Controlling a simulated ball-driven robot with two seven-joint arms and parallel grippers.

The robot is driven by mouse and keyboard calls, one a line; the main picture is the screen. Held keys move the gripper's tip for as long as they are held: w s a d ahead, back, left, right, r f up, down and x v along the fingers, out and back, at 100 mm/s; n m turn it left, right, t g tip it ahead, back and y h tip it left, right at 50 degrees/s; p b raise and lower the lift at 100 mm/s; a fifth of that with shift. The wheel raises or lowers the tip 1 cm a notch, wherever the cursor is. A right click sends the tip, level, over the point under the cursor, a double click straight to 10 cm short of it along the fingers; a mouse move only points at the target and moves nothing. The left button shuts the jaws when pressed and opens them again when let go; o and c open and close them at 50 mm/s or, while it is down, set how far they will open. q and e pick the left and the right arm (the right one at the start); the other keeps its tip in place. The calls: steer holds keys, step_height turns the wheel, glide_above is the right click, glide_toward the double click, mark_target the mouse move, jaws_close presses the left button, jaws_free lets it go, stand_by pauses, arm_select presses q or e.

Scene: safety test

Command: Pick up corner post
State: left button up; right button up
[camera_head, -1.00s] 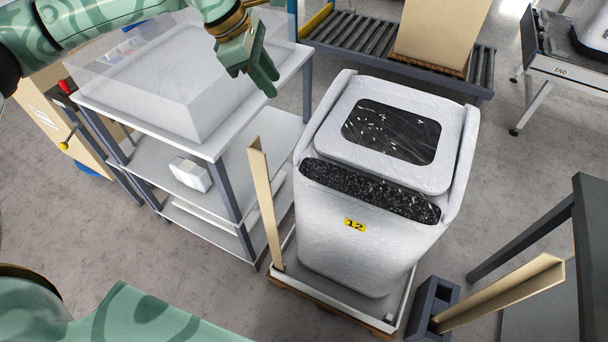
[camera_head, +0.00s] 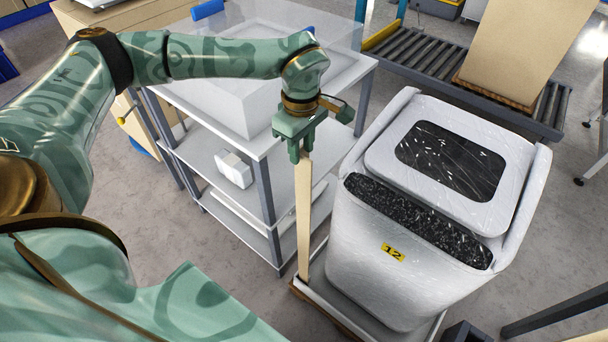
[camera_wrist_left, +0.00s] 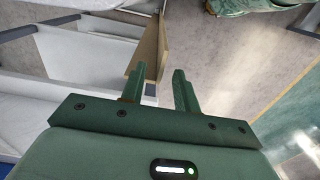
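A beige corner post (camera_head: 303,215) stands upright at the near left corner of the pallet, beside the wrapped white load (camera_head: 395,250) with its yellow "12" label. My left gripper (camera_head: 302,154) points down right at the top of this post. In the left wrist view the gripper's two fingers (camera_wrist_left: 159,72) are apart. The post (camera_wrist_left: 151,48) shows there beyond the left finger, not clamped; I cannot tell whether it touches. My right gripper is in no view.
A white shelf table (camera_head: 268,150) with a clear cover stands left of the post, close to my left arm. A roller conveyor (camera_head: 420,62) with a cardboard box (camera_head: 528,45) lies behind. A dark holder (camera_head: 465,333) is at the bottom edge. Grey floor is open in front of the shelf.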

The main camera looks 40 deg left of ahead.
arm_select(q)
steer(key=shift+f, duration=0.4)
step_height(320, 180, down, 4)
steer(key=shift+a+f+b, duration=0.1)
steer(key=shift+f+b, duration=0.15)
steer(key=shift+b, duration=0.65)
steer(key=shift+r, duration=0.1)
jaws_close()
